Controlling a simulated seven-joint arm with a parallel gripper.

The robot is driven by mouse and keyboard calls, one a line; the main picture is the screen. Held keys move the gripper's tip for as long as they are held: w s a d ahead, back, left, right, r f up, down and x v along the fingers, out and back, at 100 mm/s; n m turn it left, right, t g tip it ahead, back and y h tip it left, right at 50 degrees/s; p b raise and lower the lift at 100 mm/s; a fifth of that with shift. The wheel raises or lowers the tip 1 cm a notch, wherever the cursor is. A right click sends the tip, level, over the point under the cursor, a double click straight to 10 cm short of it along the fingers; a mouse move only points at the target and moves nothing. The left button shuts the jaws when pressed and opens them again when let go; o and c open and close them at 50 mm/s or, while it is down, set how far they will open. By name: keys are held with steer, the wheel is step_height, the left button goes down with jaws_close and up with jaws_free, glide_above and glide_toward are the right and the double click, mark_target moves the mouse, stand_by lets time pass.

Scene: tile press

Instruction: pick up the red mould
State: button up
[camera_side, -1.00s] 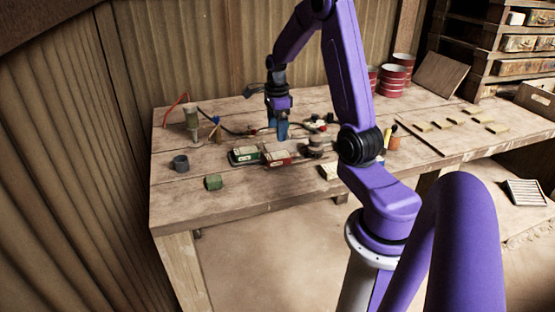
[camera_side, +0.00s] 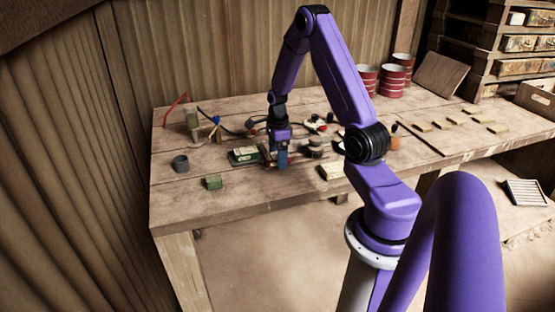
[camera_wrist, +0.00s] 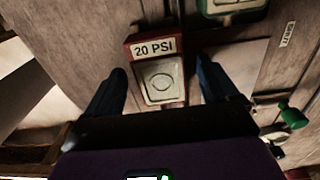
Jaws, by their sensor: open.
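The red mould (camera_wrist: 162,80) shows in the wrist view with a "20 PSI" label and a pale plate with a ring mark on its top. My gripper (camera_wrist: 161,68) is open, with one blue finger on each side of the mould. Gaps show between the fingers and the mould in that view. In the side view my gripper (camera_side: 274,158) is low over the table, and its fingers hide most of the mould.
A green mould (camera_side: 243,156) lies just left of the red one, and its edge shows in the wrist view (camera_wrist: 230,5). A green block (camera_side: 213,182) and a grey cup (camera_side: 181,163) sit farther left. A pale block (camera_side: 331,172) lies to the right. The table's front is clear.

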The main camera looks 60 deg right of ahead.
steer(key=c, duration=1.4)
steer(key=shift+o, duration=0.2)
steer(key=shift+r, duration=0.15)
